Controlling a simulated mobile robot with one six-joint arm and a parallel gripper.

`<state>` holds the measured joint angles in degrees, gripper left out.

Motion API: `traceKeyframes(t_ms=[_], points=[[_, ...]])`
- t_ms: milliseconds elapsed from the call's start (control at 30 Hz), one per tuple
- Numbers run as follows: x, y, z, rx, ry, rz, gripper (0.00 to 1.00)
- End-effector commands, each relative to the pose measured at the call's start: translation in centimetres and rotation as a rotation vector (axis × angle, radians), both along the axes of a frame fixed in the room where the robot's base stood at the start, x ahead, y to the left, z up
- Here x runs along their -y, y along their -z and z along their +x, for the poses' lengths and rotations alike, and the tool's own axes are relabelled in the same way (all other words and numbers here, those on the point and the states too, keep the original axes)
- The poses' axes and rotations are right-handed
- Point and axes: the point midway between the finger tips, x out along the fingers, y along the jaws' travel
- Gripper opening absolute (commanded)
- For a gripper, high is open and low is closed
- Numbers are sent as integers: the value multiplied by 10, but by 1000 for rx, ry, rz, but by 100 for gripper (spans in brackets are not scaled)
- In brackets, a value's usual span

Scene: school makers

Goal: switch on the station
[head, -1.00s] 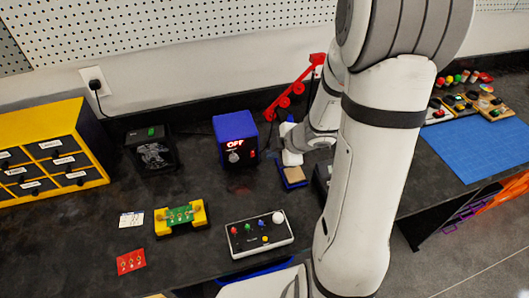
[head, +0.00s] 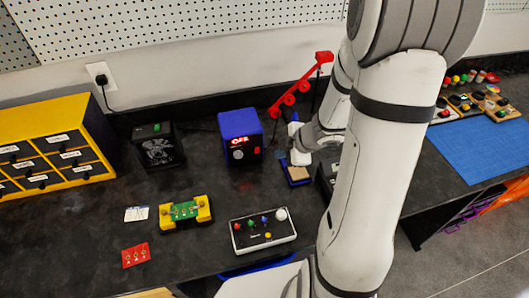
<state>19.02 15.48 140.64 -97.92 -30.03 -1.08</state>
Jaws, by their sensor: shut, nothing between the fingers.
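The station is a blue box (head: 240,136) standing on the dark bench, left of my arm in the head view. Its front has a lit red display (head: 240,141) that reads OFF, a round grey knob (head: 238,154) and a small red button or switch (head: 257,150) at the right. My gripper (head: 294,143) is to the right of the station, apart from it, above the bench. It is small in the view and looks shut and empty; its fingertips are hard to make out.
A small sponge tray (head: 297,181) lies below my gripper. A red stand (head: 300,88) rises behind it. A black fan box (head: 158,147) stands left of the station. A button box (head: 262,238) and a yellow board holder (head: 168,220) are in front.

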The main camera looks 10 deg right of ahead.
Motion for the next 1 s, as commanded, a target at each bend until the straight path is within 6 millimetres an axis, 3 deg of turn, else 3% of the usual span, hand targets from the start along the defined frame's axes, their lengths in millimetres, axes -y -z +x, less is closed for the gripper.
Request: traceKeyframes(t_ms=[233,633,800,1000], points=[[-8,19,8,-2,-3,1,0],[-39,88,44,-2,-2,2,0],[-39,84,70,1,-2,-1,0],[-39,86,82,0,-1,0,0]])
